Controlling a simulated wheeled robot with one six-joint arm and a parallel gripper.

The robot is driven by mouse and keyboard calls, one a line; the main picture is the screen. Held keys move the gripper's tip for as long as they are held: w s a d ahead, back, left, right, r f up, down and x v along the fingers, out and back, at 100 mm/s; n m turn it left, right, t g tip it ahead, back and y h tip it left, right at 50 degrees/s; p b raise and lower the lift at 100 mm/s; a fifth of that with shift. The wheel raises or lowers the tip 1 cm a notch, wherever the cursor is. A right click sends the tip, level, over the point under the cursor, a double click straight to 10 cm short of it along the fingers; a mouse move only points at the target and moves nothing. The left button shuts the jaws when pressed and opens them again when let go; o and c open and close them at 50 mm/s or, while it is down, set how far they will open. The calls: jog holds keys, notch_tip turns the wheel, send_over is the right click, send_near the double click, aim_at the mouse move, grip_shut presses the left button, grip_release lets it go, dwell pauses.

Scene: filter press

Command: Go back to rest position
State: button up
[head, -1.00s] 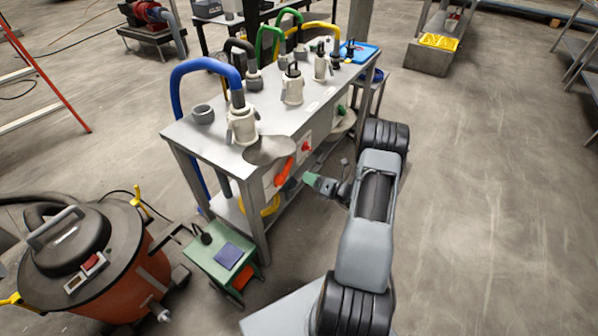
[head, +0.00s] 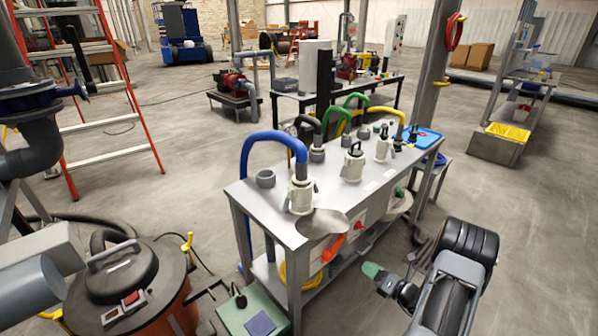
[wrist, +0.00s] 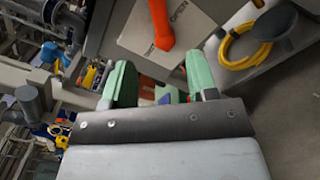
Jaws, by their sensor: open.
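My gripper (wrist: 160,85) shows in the wrist view with its two green fingers apart and nothing between them. In the head view my gripper (head: 372,271) is at the right of the steel table (head: 330,190), clear of its front side. An orange lever (wrist: 162,25) on a panel marked OPEN is ahead of the fingers in the wrist view. The same orange lever (head: 333,248) shows in the head view below the table's near end, apart from my gripper.
The table carries pale couplings with a blue hose (head: 257,137) and several other hoses. An orange vacuum drum (head: 170,311) and a green stand (head: 245,318) are at the lower left. A red ladder (head: 118,75) stands behind. Open floor (head: 530,210) lies to the right.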

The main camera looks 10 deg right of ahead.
jog(key=s+a+f+n+g+y, duration=0.2)
jog(key=s+a+n+g, duration=0.25)
jog(key=n, duration=0.25)
jog(key=s+a+r+n+g+h+p, duration=0.1)
jog(key=s+a+r+n+g+p, duration=0.5)
jog(key=r+n+g, duration=0.7)
jog(key=s+a+r+n+t+h+p, duration=0.1)
jog(key=a+r+n+h+p, duration=0.2)
jog(key=r+n, duration=0.3)
jog(key=s+a+r+n+t+h+p, duration=0.2)
jog(key=r+n+p, duration=0.3)
jog(key=r, duration=0.8)
jog(key=s+a+r+n+t+h+p, duration=0.1)
jog(key=a+r+n+h+p, duration=0.3)
jog(key=r+n, duration=0.4)
notch_tip(320, 180, up, 2)
jog(key=shift+s+r+t+h, duration=0.15)
jog(key=shift+s+t+h, duration=0.2)
jog(key=shift+t, duration=0.3)
jog(key=shift+a, duration=0.1)
